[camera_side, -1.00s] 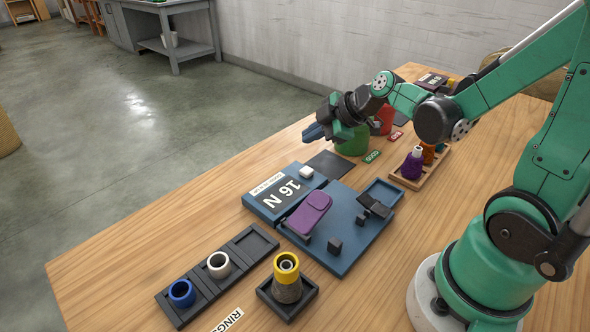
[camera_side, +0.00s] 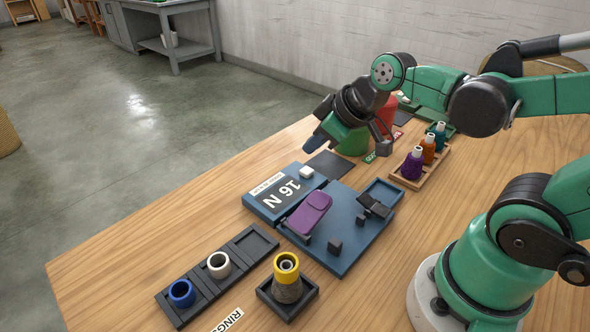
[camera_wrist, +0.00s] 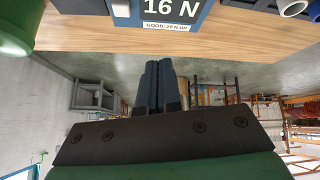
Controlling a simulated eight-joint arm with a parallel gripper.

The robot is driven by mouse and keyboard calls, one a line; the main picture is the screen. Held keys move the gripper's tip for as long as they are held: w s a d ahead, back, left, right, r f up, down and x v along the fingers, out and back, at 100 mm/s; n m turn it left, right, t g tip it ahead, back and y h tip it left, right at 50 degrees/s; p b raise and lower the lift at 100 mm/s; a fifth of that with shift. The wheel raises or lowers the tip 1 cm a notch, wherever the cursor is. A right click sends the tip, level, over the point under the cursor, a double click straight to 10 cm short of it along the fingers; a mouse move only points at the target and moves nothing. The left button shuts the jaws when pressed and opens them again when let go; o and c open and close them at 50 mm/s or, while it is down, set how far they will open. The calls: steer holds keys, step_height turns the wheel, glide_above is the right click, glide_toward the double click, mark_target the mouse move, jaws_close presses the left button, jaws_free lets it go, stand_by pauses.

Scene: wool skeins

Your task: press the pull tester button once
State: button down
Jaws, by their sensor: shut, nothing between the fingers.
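The pull tester (camera_side: 345,250) is a blue base with a display (camera_side: 284,194) reading 16 N, and its display also shows at the top of the wrist view (camera_wrist: 172,8). A white button (camera_side: 306,172) sits at the display panel's upper corner in the side view; in the wrist view a pale piece at the top edge may be the button. A purple piece (camera_side: 309,214) lies across the tester. My gripper (camera_side: 312,142) is above and behind the tester, pointing down and left, apart from the button. In the wrist view its two fingers (camera_wrist: 158,80) are together with nothing between them.
A dark mat (camera_side: 328,164) lies behind the tester. A wooden rack (camera_side: 432,163) holds three coloured cones. In front are a ring tray (camera_side: 243,250) and a yellow-topped cone (camera_side: 287,277).

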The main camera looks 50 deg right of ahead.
steer(key=m, duration=0.1)
steer(key=s+m, duration=0.1)
steer(key=s+a+m, duration=0.1)
steer(key=shift+s+r+h, duration=0.2)
steer(key=shift+r+h, duration=0.1)
steer(key=shift+r, duration=0.1)
step_height(320, 180, up, 4)
steer(key=n+g, duration=0.7)
steer(key=n, duration=1.1)
glide_above(307, 170)
steer(key=shift+f, duration=0.1)
steer(key=shift+f, duration=0.1)
step_height(307, 170, down, 14)
steer(key=shift+r, duration=0.1)
